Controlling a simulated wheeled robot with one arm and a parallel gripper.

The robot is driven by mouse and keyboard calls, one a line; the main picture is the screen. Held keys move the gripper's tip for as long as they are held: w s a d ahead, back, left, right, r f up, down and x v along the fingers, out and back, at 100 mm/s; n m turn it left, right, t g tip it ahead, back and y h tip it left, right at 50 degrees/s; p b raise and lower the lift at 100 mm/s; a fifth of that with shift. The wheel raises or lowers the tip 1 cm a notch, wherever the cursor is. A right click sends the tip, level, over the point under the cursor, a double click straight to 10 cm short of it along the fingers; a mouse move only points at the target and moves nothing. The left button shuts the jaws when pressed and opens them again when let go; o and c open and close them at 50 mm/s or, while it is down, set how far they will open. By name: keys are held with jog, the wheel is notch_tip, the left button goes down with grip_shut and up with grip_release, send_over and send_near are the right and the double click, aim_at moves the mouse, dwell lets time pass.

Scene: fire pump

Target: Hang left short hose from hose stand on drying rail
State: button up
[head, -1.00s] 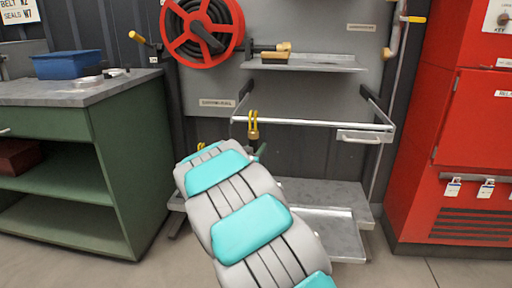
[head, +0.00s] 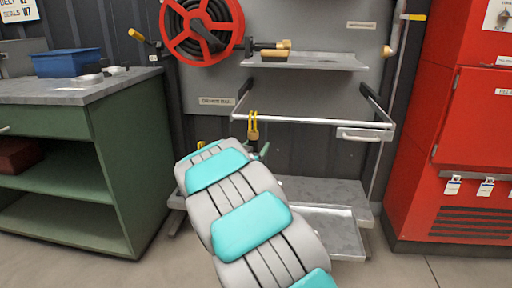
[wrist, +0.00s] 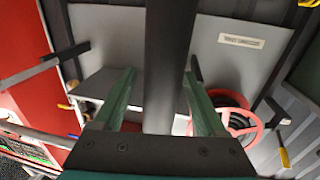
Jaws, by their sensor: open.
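The drying rail (head: 310,122) is a pale metal bar on dark side brackets, below the grey shelf in the head view. A yellow looped piece (head: 253,125) hangs at its left part; I cannot tell whether it is a hose or a hook. My arm hides most of what lies below it, and I cannot make out the left short hose or the hose stand. Another yellow bit (head: 201,146) shows behind my arm. In the wrist view my gripper (wrist: 160,78) is open, with green fingers either side of a dark upright bar; I cannot tell whether they touch it.
A green workbench (head: 150,165) with a blue bin (head: 67,64) stands at left. A red hose reel (head: 203,30) is on the wall. A metal shelf (head: 305,61) is above the rail, and low metal trays (head: 330,195) are below. A red cabinet (head: 470,130) stands at right.

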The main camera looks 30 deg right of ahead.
jog(key=s+a+f+n+g+y, duration=0.15)
jog(key=s+a+y, duration=0.25)
jog(key=a, duration=0.4)
jog(key=s+a+f+n+y, duration=0.25)
jog(key=s+a+y, duration=0.2)
jog(key=a, duration=0.25)
jog(key=s+a+f+n+g+y, duration=0.1)
jog(key=s+a+f+g+y, duration=0.1)
jog(key=s+a, duration=0.4)
jog(key=s+a+f+n+g+y, duration=0.1)
jog(key=s+a+f+g+y, duration=0.15)
jog(key=s, duration=0.55)
jog(key=s+f+n+g, duration=0.1)
jog(key=s+g, duration=0.8)
jog(key=s, duration=2.2)
jog(key=shift+s+d+f+n+h+b, duration=0.3)
jog(key=shift+d+n+h, duration=0.15)
jog(key=shift+n, duration=0.35)
